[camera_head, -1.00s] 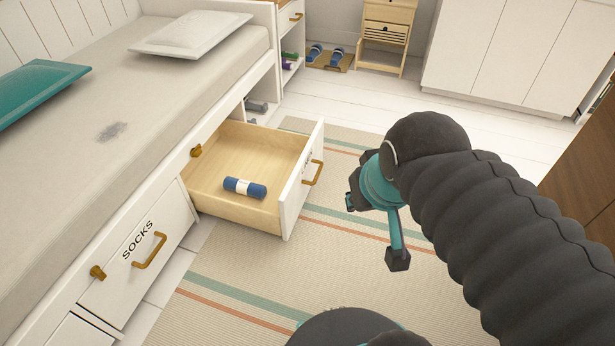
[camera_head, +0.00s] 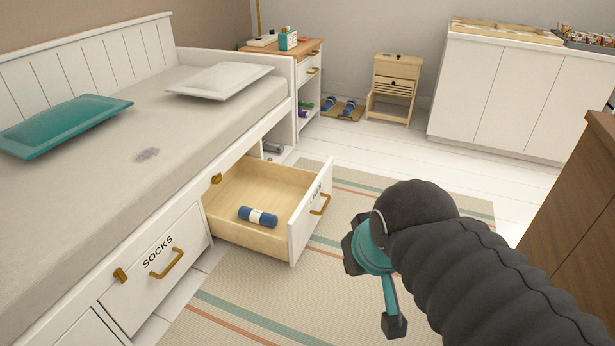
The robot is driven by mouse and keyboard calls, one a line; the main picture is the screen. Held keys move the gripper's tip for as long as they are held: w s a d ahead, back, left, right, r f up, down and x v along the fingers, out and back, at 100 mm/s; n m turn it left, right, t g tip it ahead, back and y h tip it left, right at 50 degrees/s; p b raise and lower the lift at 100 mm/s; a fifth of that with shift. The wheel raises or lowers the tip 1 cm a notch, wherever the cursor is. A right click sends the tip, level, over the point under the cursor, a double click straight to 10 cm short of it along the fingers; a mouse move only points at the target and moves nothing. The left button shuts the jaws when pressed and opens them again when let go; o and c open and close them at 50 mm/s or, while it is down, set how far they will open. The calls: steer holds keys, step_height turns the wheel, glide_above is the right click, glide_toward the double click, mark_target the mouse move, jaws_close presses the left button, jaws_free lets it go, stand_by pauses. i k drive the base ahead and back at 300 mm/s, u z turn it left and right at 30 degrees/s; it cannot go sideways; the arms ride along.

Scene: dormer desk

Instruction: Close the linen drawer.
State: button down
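The linen drawer (camera_head: 296,236) is pulled well out from under the bed. Its white front has a brass handle (camera_head: 320,204) and part of a label, too steeply angled to read in full. A rolled blue cloth with a white band (camera_head: 258,217) lies on the drawer's wooden floor. My gripper (camera_head: 370,290) is to the right of the drawer front, apart from it in the picture. Its teal and dark fingers are spread, with nothing seen between them. My dark arm hides part of the rug.
The closed socks drawer (camera_head: 155,268) is left of the open one. Brass knobs (camera_head: 121,275) show on the bed frame. The striped rug (camera_head: 255,295) lies clear in front. A brown cabinet (camera_head: 570,205) stands at right, white cupboards (camera_head: 500,95) at back.

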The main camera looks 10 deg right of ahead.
mark_target(299, 198)
steer(key=u, duration=0.2)
steer(key=i, duration=1.35)
steer(key=z, duration=0.25)
